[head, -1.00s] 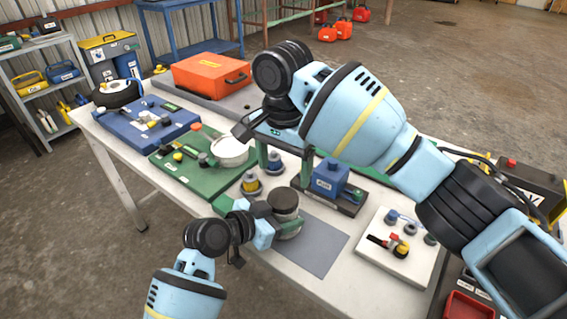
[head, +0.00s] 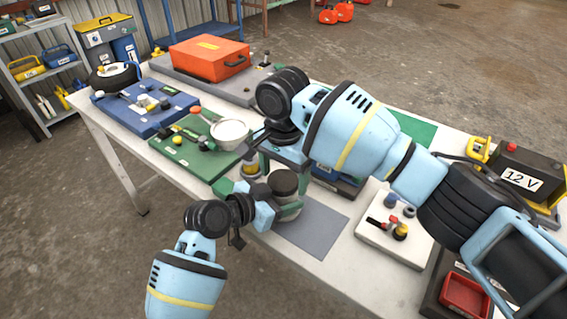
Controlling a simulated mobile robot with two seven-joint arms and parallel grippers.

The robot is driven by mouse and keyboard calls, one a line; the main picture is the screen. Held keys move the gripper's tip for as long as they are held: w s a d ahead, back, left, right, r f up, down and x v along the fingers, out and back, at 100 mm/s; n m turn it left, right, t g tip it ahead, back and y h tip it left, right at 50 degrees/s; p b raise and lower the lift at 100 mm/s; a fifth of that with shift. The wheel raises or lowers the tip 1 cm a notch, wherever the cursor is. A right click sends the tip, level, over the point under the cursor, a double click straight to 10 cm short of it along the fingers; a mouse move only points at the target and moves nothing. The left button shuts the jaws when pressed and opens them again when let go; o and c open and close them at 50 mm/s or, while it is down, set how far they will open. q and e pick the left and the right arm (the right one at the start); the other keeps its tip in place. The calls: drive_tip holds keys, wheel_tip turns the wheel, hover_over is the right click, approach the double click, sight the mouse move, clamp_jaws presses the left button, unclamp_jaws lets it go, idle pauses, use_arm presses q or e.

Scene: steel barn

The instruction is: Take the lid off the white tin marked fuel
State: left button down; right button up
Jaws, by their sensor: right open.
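A pale tin with a dark grey lid (head: 284,182) stands near the front edge of the white workbench (head: 165,176); its lid is on. No label on it is legible. My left gripper (head: 284,205) is at the tin from the left, with a green finger against its front side, and appears shut on it. My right gripper (head: 272,151) is open, above and just behind the tin, pointing left. Part of its fingers is hidden by its own wrist, and I see nothing held in it.
A green board (head: 190,166) with a white bowl (head: 230,132) lies left of the tin. A grey mat (head: 312,232) is bare at its right. A white board with fittings (head: 375,243) and a 12 V battery (head: 520,172) are further right. An orange case (head: 208,58) stands behind.

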drive_tip(key=shift+f, duration=0.2)
drive_tip(key=shift+c, duration=0.3)
drive_tip(key=c, duration=0.9)
drive_tip(key=n, duration=0.6)
drive_tip(key=shift+n, duration=0.4)
drive_tip(key=shift+c, duration=0.2)
drive_tip(key=o, duration=1.1)
